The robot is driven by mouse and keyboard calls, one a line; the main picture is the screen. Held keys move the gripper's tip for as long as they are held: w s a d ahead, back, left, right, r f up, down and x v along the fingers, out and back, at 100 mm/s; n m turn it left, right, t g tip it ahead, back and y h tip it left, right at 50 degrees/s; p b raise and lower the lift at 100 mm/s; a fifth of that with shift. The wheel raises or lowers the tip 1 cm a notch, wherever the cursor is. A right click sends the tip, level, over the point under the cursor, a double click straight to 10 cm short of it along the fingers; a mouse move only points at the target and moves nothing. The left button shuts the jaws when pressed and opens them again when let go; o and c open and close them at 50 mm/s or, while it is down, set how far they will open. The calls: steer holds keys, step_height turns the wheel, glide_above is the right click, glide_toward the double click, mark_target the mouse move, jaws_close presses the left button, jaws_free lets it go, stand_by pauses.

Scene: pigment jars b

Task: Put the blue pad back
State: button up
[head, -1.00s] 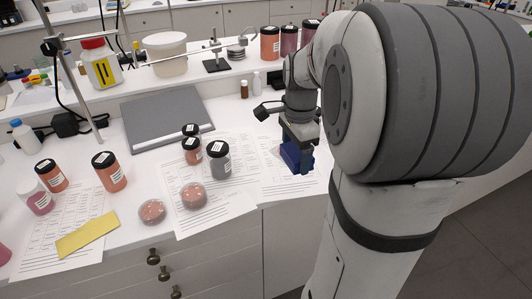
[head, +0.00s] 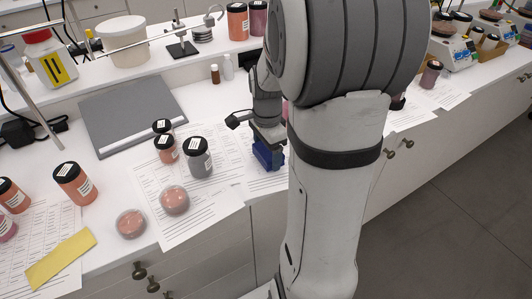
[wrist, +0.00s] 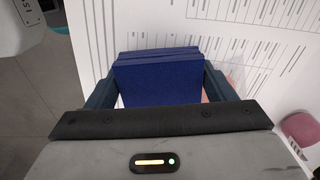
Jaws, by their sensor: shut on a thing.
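The blue pad (wrist: 160,75) is a dark blue block between the two fingers of my gripper (wrist: 160,88) in the wrist view. My gripper is shut on it. In the head view the blue pad (head: 268,154) hangs below my gripper (head: 268,138), over or just above a printed sheet near the front edge of the bench. I cannot tell whether the pad touches the sheet. My own arm hides the bench to the right of it.
Orange jars (head: 75,183) and a dark grey jar (head: 198,157) with black lids stand to the left. Two petri dishes (head: 174,200) lie near the front edge. A yellow pad (head: 60,260) lies at lower left. A grey board (head: 130,115) lies behind. Scales (head: 452,52) stand at far right.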

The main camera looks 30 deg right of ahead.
steer(key=shift+f, duration=0.5)
steer(key=shift+f, duration=0.15)
steer(key=o, duration=0.9)
